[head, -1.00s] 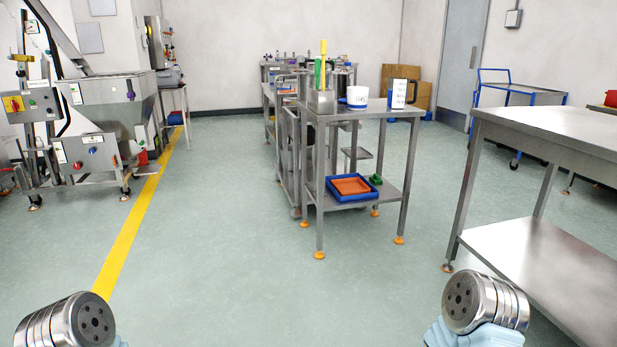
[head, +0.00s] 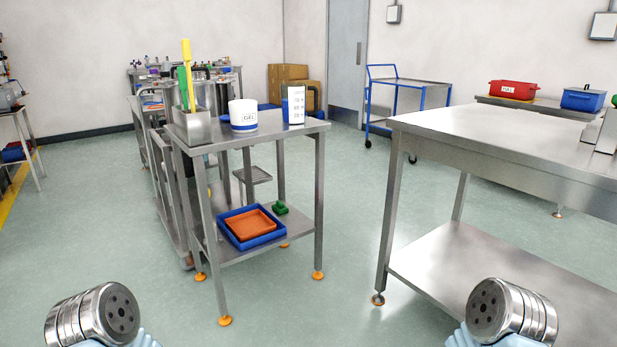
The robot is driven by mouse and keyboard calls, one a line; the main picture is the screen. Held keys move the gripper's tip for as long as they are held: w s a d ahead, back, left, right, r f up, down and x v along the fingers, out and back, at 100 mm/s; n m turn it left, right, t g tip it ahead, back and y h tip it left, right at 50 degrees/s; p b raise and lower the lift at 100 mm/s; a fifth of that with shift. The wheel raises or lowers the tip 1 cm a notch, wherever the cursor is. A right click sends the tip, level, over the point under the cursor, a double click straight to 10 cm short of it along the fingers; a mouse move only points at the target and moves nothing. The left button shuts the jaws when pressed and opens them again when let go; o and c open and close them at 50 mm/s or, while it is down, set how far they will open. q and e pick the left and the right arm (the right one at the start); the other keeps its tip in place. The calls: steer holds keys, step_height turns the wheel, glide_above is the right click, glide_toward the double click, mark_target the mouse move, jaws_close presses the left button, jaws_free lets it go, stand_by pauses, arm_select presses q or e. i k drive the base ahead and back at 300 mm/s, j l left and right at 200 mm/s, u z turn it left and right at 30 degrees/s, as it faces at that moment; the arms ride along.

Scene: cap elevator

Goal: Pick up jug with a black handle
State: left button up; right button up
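The jug (head: 297,106) stands upright on the top of a small steel table (head: 226,138), near its right end. It is white with dark print on the front, and a black handle (head: 315,98) shows on its right side. A white cup with a blue base (head: 243,115) stands to its left. Only metal arm parts of mine show at the bottom left and bottom right, well short of the table. My gripper fingers are not in view.
A steel bin with yellow and green tools (head: 192,127) stands on the table's left end. Blue and orange trays (head: 250,226) lie on its lower shelf. A large steel table (head: 490,143) stands at right. Floor (head: 300,315) ahead is clear.

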mark_target(293, 94)
steer(key=i+l+u, duration=0.15)
steer(key=i, duration=0.25)
steer(key=i+l+u, duration=0.15)
steer(key=i, duration=0.25)
steer(key=i+l+u, duration=0.15)
steer(key=i+l, duration=0.15)
steer(key=i, duration=0.1)
